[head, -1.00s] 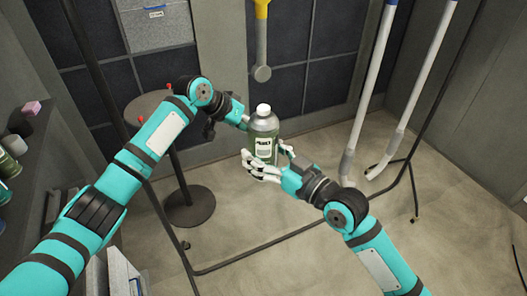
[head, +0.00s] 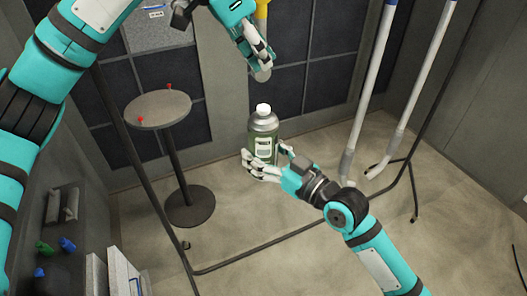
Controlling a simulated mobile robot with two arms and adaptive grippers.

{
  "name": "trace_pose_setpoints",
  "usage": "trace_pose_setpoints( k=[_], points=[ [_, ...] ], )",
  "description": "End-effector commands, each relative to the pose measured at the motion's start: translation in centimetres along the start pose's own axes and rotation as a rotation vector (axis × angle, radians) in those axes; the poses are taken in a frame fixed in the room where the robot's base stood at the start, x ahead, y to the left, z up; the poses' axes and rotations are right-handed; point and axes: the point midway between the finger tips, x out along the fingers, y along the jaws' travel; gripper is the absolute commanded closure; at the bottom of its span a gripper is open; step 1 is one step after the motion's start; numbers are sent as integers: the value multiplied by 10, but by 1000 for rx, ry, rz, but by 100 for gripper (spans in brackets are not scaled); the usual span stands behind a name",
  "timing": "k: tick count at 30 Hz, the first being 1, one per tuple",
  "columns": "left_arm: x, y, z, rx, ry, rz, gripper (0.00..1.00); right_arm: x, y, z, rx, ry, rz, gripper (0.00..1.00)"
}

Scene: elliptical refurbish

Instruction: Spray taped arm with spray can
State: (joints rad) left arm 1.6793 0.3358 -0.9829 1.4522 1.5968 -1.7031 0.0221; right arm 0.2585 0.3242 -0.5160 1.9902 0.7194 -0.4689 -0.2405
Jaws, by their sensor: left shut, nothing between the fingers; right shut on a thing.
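The spray can (head: 264,124), a green-grey bottle with a white cap and a pale label, stands upright in my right gripper (head: 266,165). The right gripper is shut around its lower part. My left gripper (head: 262,58) is shut and empty, above the can and apart from it. A hanging part with a yellow top (head: 262,10) is partly hidden behind the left gripper. Two long white hanging arms (head: 368,90) (head: 416,90) are at the right; the left one has a blue band at its top. I cannot tell which one is the taped arm.
A round grey table (head: 158,108) with small red pieces stands at the left. A dark shelf (head: 65,235) with small coloured items is at the lower left. A thin black frame (head: 240,257) runs along the floor.

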Motion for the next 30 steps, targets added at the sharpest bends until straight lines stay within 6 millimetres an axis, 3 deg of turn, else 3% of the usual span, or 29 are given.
trace_pose_setpoints(
  k=[13,30],
  points=[
    [45,-1,24,-4,1,2,100,0,0,-2,-1,4,0,77],
    [51,-1,28,-3,2,0,100,0,0,-2,-1,4,0,77]
  ],
)
